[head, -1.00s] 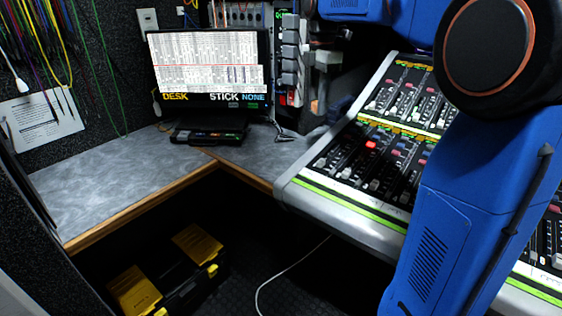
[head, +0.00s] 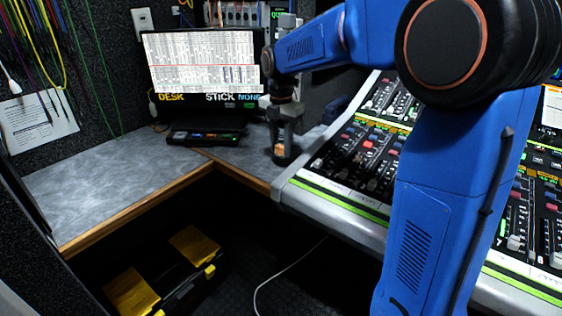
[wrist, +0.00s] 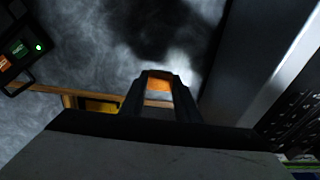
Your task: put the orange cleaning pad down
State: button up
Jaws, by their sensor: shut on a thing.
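The orange cleaning pad (head: 280,149) is a small orange patch between the fingers of my gripper (head: 283,157) in the head view. My gripper points down and is shut on the pad, low over the grey desk (head: 120,181), just left of the mixing console. In the wrist view the pad (wrist: 158,83) shows orange between the two dark fingertips (wrist: 160,77), with grey desk beyond. The fingers hide most of the pad. I cannot tell whether it touches the desk.
The console (head: 330,202) stands close on the right. A black device (head: 203,137) lies left of my gripper, before the monitor (head: 203,62). The desk's wooden front edge (head: 145,209) is near. The desk's left part is clear. A yellow-and-black toolbox (head: 195,247) is below.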

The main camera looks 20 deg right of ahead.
aim_at(280, 146)
jog(key=shift+f, duration=2.65)
jog(key=shift+f, duration=0.1)
jog(key=o, duration=1)
notch_tip(280, 146, up, 12)
jog(key=shift+r, duration=0.15)
jog(key=shift+a, duration=0.1)
